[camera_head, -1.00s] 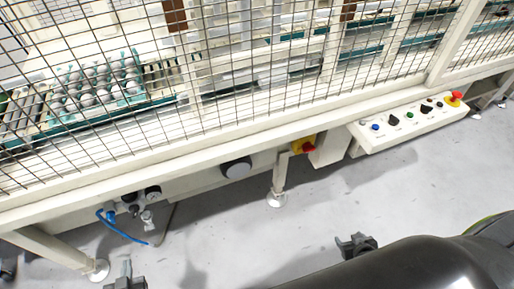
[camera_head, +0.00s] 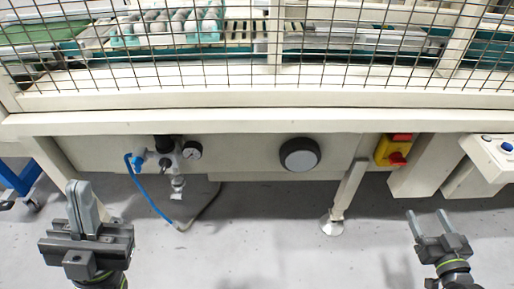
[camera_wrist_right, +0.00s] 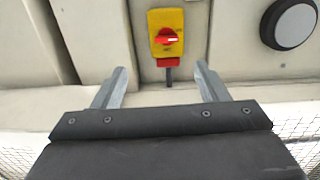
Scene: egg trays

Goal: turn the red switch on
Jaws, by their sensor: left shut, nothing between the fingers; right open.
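The red switch (camera_head: 397,158) is a red rotary knob on a yellow plate (camera_head: 381,151), mounted on the cream front panel below the mesh guard. In the right wrist view the red knob (camera_wrist_right: 168,39) shows a white mark pointing sideways, on its yellow plate (camera_wrist_right: 154,17). My right gripper (camera_head: 428,214) is open and empty, below and in front of the switch, apart from it. In the right wrist view its two fingers (camera_wrist_right: 160,86) frame the space just below the switch. My left gripper (camera_head: 80,204) is shut and empty at the lower left, far from the switch.
A gauge and valve unit (camera_head: 175,155) with a blue hose is further left. A button box (camera_head: 490,153) juts out at the right. The floor in front is clear.

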